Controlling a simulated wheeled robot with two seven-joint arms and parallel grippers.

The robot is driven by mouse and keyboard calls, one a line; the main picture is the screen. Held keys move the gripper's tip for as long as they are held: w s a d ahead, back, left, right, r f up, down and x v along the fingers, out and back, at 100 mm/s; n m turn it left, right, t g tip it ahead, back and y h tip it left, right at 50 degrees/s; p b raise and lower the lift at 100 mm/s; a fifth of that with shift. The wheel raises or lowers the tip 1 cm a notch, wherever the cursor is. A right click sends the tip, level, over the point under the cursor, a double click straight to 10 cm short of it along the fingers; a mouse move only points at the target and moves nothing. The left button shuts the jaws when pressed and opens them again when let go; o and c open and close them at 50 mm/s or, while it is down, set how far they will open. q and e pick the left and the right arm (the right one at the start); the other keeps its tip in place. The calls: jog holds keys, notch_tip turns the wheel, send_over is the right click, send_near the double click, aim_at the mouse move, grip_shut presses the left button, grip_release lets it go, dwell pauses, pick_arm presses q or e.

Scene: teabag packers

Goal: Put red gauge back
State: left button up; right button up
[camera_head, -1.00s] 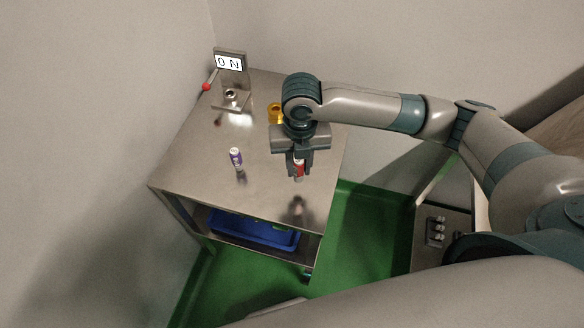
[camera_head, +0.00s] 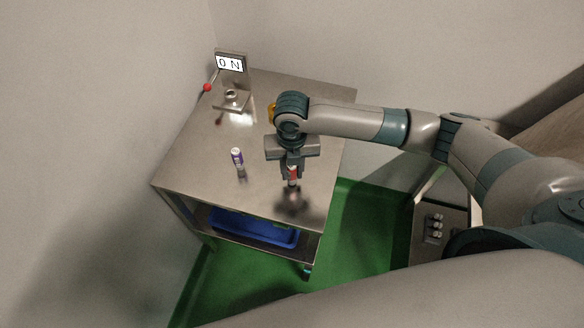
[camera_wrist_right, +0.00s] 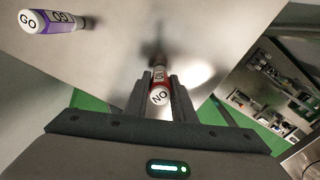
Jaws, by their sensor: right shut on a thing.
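The red gauge (camera_head: 292,172) is upright between the fingers of my right gripper (camera_head: 291,178), over the front right part of the steel table. My left gripper is not in view.
The steel table (camera_head: 200,165) has an "ON" sign (camera_head: 230,63), a red-knobbed lever (camera_head: 207,87) and a small metal fixture (camera_head: 231,97) at the back. A yellow item (camera_head: 271,112) is partly hidden by my arm. A blue bin (camera_head: 255,228) sits on the lower shelf.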

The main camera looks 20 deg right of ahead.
jog(key=shift+f, duration=0.25)
jog(key=o, duration=1.1)
jog(key=shift+c, duration=0.2)
jog(key=shift+r, duration=0.1)
notch_tip(320, 180, up, 11)
jog(key=b, duration=0.3)
jog(key=shift+r, duration=0.55)
